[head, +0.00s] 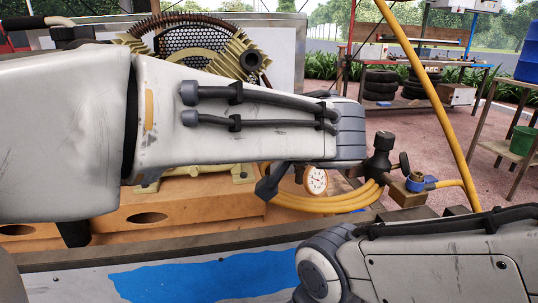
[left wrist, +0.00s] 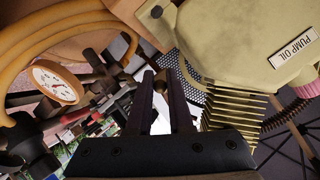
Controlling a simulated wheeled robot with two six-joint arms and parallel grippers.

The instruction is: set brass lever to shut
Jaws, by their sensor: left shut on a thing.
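In the left wrist view my left gripper (left wrist: 160,78) has its two dark fingers close together on a small brass-coloured piece (left wrist: 159,87). This looks like the brass lever, but only its end shows between the fingertips and its angle cannot be told. In the head view my left arm reaches across from the left and hides the lever and most of the gripper. My right arm shows at the lower right of the head view; its gripper is out of the picture.
A pressure gauge (head: 316,180) and coiled yellow hose (head: 325,202) lie below my left forearm. A brass fitting with a blue handle (head: 422,184) is to their right. The finned compressor head (head: 240,58) stands behind. The pump oil housing (left wrist: 240,45) is close right of the fingers.

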